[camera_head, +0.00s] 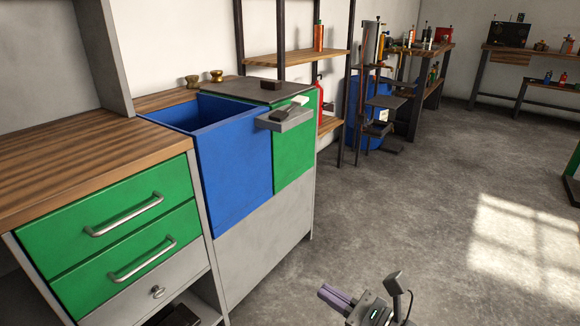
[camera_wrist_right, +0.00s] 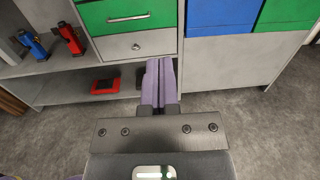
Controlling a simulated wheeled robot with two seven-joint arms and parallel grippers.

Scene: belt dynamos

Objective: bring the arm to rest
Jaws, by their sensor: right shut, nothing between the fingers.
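My right gripper (camera_head: 333,297) shows at the bottom of the head view, over the bare floor and to the right of the cabinet. Its purple fingers are together with nothing between them. In the right wrist view the same gripper (camera_wrist_right: 157,85) points toward the lower part of the cabinet, fingers shut and apart from everything.
A workbench with green drawers (camera_head: 120,231) stands at the left, beside an open blue bin (camera_head: 238,160). A grey holder (camera_head: 284,119) sticks out from the green panel (camera_head: 293,155). A shelf rack (camera_head: 300,57) stands behind. The grey floor (camera_head: 420,210) at the right is clear.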

